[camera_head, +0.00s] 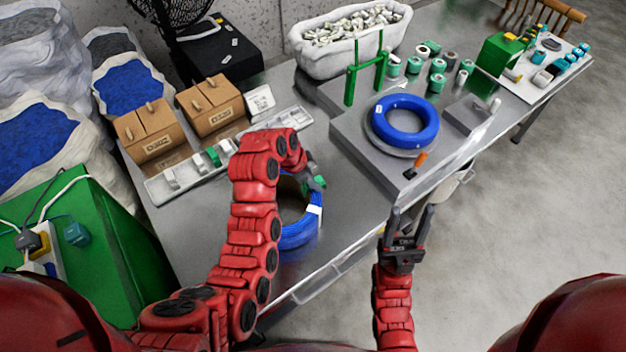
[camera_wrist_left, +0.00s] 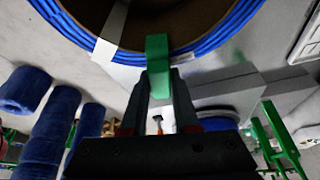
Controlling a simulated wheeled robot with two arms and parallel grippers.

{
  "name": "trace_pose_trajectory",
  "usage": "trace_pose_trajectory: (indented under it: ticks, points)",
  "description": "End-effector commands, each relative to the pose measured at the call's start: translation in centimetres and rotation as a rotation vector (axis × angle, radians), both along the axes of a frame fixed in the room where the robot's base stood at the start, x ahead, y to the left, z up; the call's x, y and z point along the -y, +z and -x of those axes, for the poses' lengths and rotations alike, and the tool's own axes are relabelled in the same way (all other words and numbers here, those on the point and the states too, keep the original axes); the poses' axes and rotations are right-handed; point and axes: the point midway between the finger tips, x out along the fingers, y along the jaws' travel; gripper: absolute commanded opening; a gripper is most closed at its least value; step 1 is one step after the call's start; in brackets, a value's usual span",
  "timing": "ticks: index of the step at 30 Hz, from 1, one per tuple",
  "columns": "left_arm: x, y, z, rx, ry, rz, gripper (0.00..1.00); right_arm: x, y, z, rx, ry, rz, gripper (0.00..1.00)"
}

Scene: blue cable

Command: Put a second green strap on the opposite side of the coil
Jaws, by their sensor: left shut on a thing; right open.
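A blue cable coil (camera_head: 300,236) lies on the steel table, partly hidden behind my left arm. A white band (camera_head: 314,209) crosses its right side and also shows in the left wrist view (camera_wrist_left: 111,35). My left gripper (camera_head: 314,178) is at the coil's far edge, shut on a green strap (camera_head: 320,184). In the left wrist view the green strap (camera_wrist_left: 157,52) sticks out from the fingertips (camera_wrist_left: 160,88) and overlaps the coil's rim (camera_wrist_left: 205,42). I cannot tell whether it wraps around the cable. My right gripper (camera_head: 411,212) is open and empty, off the table's front edge.
A second blue coil (camera_head: 378,122) lies on a grey raised block (camera_head: 352,135), with a green post frame (camera_head: 350,86) and an orange-handled tool (camera_head: 420,160) nearby. A long tray (camera_head: 160,192) with compartments and cardboard boxes (camera_head: 150,132) stand left of my arm.

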Motion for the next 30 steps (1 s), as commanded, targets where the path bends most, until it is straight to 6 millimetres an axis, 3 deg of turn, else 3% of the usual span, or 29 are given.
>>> trace_pose_trajectory:
  ticks: [24,25,26,30]
  points:
    - [0.01,-0.33,0.00,0.000,0.000,0.000,0.00,0.00,-0.44,0.00,0.000,0.000,0.000,0.53]
    - [0.01,-0.33,0.00,0.000,0.000,0.000,0.34,0.00,-0.43,0.00,0.000,0.000,0.000,0.53]
    - [0.01,-0.33,0.00,0.000,0.000,0.000,0.39,0.00,-0.44,0.00,0.000,0.000,0.000,0.53]
    - [0.01,-0.33,0.00,0.000,0.000,0.000,0.39,0.00,-0.44,0.00,0.000,0.000,0.000,0.53]
